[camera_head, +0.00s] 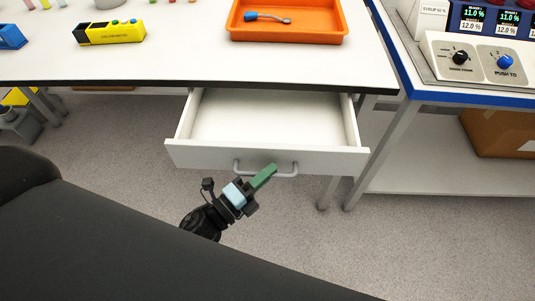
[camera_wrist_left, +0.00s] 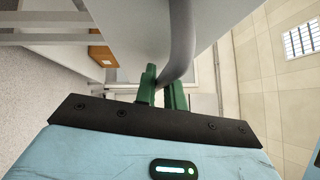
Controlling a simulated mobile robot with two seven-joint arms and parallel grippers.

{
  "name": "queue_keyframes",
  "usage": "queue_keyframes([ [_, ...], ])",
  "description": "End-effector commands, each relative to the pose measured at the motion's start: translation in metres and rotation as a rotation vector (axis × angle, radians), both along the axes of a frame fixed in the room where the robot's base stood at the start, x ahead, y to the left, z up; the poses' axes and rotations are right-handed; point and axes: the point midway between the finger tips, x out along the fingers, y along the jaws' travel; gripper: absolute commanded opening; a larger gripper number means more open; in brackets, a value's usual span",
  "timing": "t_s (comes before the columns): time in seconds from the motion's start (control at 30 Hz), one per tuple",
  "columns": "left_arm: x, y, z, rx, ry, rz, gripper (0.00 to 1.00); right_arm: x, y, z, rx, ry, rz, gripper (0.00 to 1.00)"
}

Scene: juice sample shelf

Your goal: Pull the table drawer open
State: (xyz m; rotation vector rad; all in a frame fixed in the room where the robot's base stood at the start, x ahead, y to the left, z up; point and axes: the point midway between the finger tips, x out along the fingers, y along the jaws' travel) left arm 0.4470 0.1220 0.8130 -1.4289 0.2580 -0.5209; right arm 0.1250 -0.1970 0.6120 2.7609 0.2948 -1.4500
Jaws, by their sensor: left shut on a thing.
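The white table drawer (camera_head: 215,155) is pulled out under the white table (camera_head: 190,62) in the head view, and its inside is bare where I can see it. A grey bar handle (camera_head: 286,175) runs along its front. My left gripper (camera_head: 264,176) has green fingers and is at the middle of the handle. In the left wrist view the green fingers (camera_wrist_left: 162,88) are shut around the grey handle bar (camera_wrist_left: 181,45). My right gripper is in neither view.
On the table are an orange tray (camera_head: 290,37) with a blue-handled spoon (camera_head: 268,18) and a yellow-black device (camera_head: 110,32). A bench with a control panel (camera_head: 480,58) stands at the right, a cardboard box (camera_head: 495,135) on its lower shelf. The floor before the drawer is clear apart from my arm.

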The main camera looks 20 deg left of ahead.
Motion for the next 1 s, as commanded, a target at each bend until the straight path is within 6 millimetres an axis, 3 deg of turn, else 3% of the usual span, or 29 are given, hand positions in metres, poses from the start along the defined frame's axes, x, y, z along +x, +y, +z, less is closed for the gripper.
queue_keyframes([
  [0.1, -0.028, -0.008, 0.0, -0.004, 0.002, 0.0, 0.0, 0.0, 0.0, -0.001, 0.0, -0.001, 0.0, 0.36],
  [0.33, -0.062, -0.017, 0.0, -0.001, 0.0, 0.002, 0.0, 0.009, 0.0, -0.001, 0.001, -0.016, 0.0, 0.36],
  [0.53, -0.072, -0.02, 0.001, 0.0, -0.002, 0.001, 0.0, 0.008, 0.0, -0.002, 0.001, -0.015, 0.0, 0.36],
  [0.9, -0.073, -0.021, 0.001, -0.001, -0.003, 0.001, 0.0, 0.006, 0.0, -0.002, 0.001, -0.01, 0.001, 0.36],
  [0.93, -0.073, -0.021, 0.001, -0.001, -0.003, 0.001, 0.15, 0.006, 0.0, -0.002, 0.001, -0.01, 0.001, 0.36],
  [1.0, -0.073, -0.021, 0.001, -0.001, -0.003, 0.001, 0.24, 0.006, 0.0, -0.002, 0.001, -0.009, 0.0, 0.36],
])
